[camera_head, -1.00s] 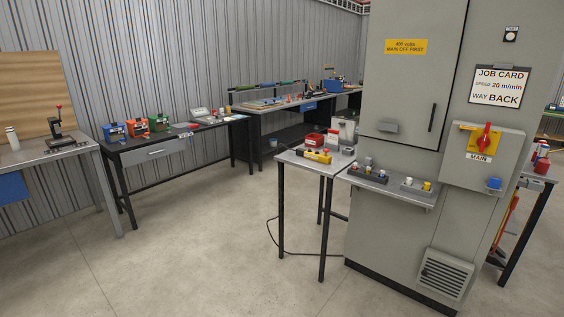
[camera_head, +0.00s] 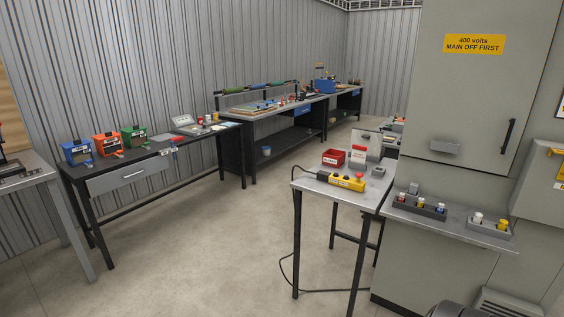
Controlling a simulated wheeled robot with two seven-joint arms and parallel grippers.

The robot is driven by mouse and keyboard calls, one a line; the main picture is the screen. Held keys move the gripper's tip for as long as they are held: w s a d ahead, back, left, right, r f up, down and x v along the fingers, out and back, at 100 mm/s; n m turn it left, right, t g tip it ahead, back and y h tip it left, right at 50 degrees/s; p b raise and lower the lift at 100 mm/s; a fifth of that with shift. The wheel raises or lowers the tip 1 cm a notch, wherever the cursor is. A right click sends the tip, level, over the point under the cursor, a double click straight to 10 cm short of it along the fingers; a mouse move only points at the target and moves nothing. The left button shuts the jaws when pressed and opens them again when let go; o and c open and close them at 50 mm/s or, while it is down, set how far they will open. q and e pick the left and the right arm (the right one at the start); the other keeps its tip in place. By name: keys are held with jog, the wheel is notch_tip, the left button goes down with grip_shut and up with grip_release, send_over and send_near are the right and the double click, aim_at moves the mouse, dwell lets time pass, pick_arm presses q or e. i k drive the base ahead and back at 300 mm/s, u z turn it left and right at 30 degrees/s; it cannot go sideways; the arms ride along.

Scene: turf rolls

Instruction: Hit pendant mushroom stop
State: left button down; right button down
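A yellow pendant control box (camera_head: 340,181) with a red mushroom button (camera_head: 358,177) at its right end lies on the small grey table (camera_head: 313,186) in front of the cabinet. A black cable runs from its left end down to the floor. The pendant stands apart from me, and nothing touches it. A dark rounded part at the bottom edge on the right may be part of my arm. Neither of my grippers shows in this view.
The grey cabinet (camera_head: 470,95) with a yellow 400 volts label (camera_head: 474,44) stands at right, with a shelf (camera_head: 460,228) of small parts. A red bin (camera_head: 333,158) sits behind the pendant. Black workbenches (camera_head: 131,178) line the left wall. The concrete floor (camera_head: 200,250) between is clear.

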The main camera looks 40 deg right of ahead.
aim_at(358, 175)
jog(key=z, duration=0.05)
jog(key=i, duration=1.55)
jog(key=z, duration=1.2)
jog(key=i, duration=1.05)
jog(key=z, duration=0.7)
